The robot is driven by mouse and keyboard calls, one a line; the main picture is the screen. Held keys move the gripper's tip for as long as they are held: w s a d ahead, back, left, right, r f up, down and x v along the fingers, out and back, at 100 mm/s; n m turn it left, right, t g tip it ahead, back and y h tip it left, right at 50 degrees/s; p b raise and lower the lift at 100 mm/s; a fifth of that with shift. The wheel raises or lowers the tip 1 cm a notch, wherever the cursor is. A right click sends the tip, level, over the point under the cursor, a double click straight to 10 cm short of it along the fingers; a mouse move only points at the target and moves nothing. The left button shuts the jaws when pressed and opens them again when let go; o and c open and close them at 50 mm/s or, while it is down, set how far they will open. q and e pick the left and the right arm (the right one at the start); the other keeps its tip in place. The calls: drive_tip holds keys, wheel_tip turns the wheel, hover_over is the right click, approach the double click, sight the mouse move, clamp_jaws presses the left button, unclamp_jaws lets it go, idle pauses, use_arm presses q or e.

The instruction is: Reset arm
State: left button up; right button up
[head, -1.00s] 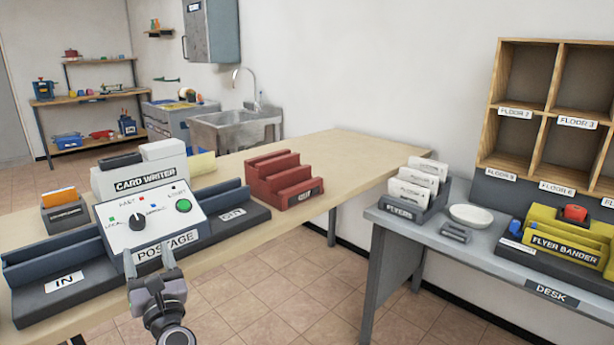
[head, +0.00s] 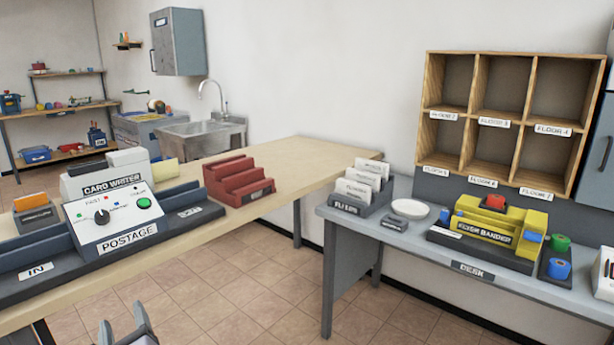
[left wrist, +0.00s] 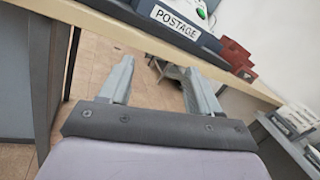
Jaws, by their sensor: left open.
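My left gripper (head: 124,328) shows at the bottom edge of the head view, in front of and below the wooden table's front edge. Its two fingers stand apart with nothing between them. My right gripper is not in view.
The wooden table (head: 260,168) holds a card writer (head: 108,178), an IN tray (head: 40,270) and a red stepped rack (head: 238,180). The grey desk (head: 400,238) at the right holds a flyer rack (head: 357,192) and a yellow flyer bander (head: 490,225). Open floor lies between them.

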use_arm(q)
drive_tip(key=s+d+f+n+g+h+p, duration=0.1)
drive_tip(key=s+d+f+n+g+h, duration=0.15)
drive_tip(key=s+f+n, duration=0.3)
drive_tip(key=s+d+f+n+g+h+p, duration=0.1)
drive_tip(key=s+d+f+n+h, duration=0.2)
drive_tip(key=s+f+n+h, duration=0.25)
drive_tip(key=s+d+f+n+g+h+p, duration=0.1)
drive_tip(key=s+d+n+h, duration=0.1)
drive_tip(key=s+d+n, duration=0.2)
drive_tip(key=s+d+f+n+g+h+p, duration=0.1)
drive_tip(key=s+d+f+n+h, duration=0.1)
drive_tip(key=s+d+n, duration=0.3)
drive_tip(key=s+n+h, duration=0.1)
drive_tip(key=s+n, duration=0.2)
drive_tip(key=s, duration=0.2)
drive_tip(key=shift+f, duration=0.25)
drive_tip(key=c, duration=0.4)
drive_tip(key=shift+s+a, duration=0.1)
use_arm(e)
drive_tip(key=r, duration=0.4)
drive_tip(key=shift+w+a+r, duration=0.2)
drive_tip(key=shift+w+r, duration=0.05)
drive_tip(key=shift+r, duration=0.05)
